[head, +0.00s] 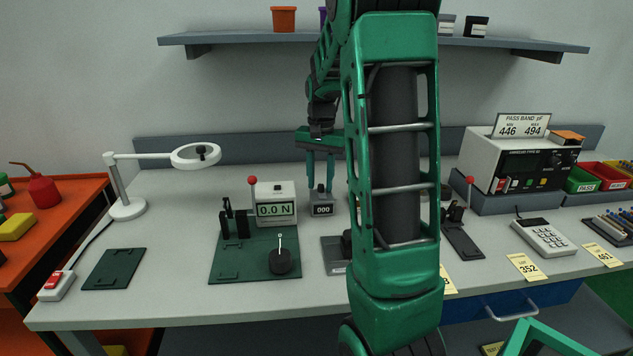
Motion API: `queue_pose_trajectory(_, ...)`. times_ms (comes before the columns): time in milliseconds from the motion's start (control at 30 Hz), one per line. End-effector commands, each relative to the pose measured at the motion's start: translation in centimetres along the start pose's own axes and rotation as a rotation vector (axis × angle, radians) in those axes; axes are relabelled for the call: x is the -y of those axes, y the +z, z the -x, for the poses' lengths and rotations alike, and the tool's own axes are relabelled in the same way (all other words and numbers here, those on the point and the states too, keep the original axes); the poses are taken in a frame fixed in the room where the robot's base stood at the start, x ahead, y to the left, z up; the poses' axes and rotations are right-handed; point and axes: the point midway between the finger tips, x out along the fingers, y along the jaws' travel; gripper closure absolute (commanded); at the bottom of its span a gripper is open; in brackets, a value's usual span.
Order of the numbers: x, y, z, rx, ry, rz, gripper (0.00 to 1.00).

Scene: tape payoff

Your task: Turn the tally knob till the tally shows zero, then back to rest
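The tally (321,209) is a small grey box at the back middle of the bench, and its window appears to read 000. My gripper (320,186) points down right over it. The two teal fingers stand a little apart, with their tips at the top of the tally. The knob is too small and too close to the fingers to make out, so I cannot tell whether they grip it or only stand around it.
A magnifier lamp (128,208) is at left. A capacitance meter (518,165) is at right. My arm hides the bench's middle.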

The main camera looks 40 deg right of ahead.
Motion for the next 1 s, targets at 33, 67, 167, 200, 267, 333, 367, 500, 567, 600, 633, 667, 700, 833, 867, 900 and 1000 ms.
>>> queue_pose_trajectory(33,0.00,0.00,0.01,0.000,0.000,0.000,0.80)
queue_pose_trajectory(67,0.00,0.00,0.02,0.000,0.000,0.000,0.88)
queue_pose_trajectory(167,0.03,-0.01,0.03,0.000,-0.001,0.001,1.00)
queue_pose_trajectory(200,0.05,-0.01,0.03,-0.001,-0.001,0.001,1.00)
queue_pose_trajectory(267,0.08,-0.01,0.04,-0.001,-0.001,0.002,1.00)
queue_pose_trajectory(333,0.12,-0.01,0.05,-0.001,-0.002,0.014,1.00)
queue_pose_trajectory(367,0.14,0.00,0.05,-0.001,-0.002,0.024,1.00)
queue_pose_trajectory(500,0.21,0.00,0.07,-0.002,-0.002,0.127,1.00)
queue_pose_trajectory(567,0.22,-0.01,0.07,-0.002,-0.003,0.186,1.00)
queue_pose_trajectory(600,0.22,-0.01,0.08,-0.003,-0.003,0.225,1.00)
queue_pose_trajectory(633,0.23,-0.01,0.08,-0.003,-0.003,0.254,1.00)
queue_pose_trajectory(667,0.23,-0.02,0.09,-0.003,-0.003,0.281,1.00)
queue_pose_trajectory(700,0.24,-0.02,0.09,-0.003,-0.003,0.314,1.00)
queue_pose_trajectory(833,0.28,-0.03,0.11,-0.004,-0.003,0.392,1.00)
queue_pose_trajectory(867,0.28,-0.02,0.11,-0.004,-0.003,0.403,1.00)
queue_pose_trajectory(900,0.30,-0.03,0.11,-0.004,-0.004,0.413,1.00)
queue_pose_trajectory(1000,0.32,-0.03,0.13,-0.005,-0.004,0.424,1.00)
